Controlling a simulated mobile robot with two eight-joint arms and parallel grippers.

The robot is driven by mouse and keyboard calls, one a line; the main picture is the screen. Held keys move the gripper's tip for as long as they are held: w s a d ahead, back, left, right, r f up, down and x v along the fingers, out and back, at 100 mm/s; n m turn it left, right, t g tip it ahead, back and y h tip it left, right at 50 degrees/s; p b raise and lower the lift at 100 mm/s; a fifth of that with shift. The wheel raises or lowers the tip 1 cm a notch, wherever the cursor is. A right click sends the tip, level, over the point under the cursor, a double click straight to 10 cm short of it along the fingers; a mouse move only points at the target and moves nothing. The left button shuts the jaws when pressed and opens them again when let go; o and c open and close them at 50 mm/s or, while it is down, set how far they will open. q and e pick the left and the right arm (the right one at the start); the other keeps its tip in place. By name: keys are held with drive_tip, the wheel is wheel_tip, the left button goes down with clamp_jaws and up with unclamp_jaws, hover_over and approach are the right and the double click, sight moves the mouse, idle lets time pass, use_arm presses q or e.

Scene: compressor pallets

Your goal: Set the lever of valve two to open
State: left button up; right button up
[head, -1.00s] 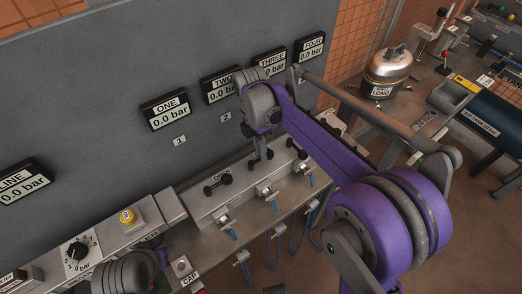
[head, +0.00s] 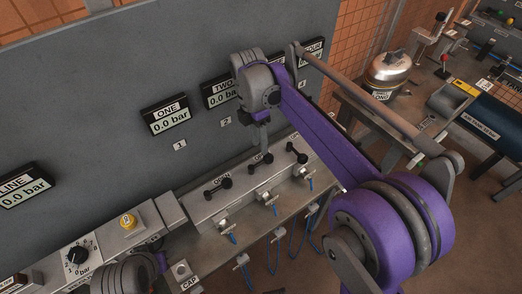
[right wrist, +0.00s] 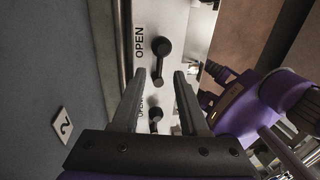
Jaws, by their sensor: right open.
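A grey valve block stands below the gauge panel. In the head view, the valve one lever (head: 217,187) lies along the row and the valve three lever (head: 296,152) lies across it. My right gripper (head: 264,150) points down above valve two, between them, and largely hides its lever. The right wrist view shows the open, empty fingers (right wrist: 157,78). Just beyond the tips is a black lever (right wrist: 160,58) beside an OPEN label, probably valve two's, lying along the row. A second lever (right wrist: 155,116) shows between the fingers. A grey part of my left arm shows at lower left; its jaws are unclear.
The gauge panel (head: 90,110) rises close behind the valves. The ONE gauge (head: 166,116) reads 0.0 bar. Blue hoses (head: 275,250) hang from the bench front. A knob (head: 76,255) and a yellow button (head: 128,221) sit at left. A metal tank (head: 390,68) stands at right.

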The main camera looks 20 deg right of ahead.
use_arm(q)
drive_tip(key=shift+r, duration=0.25)
use_arm(e)
drive_tip(key=r, duration=0.2)
drive_tip(key=w+r, duration=0.1)
drive_tip(key=r, duration=0.2)
drive_tip(key=shift+a+r, duration=0.15)
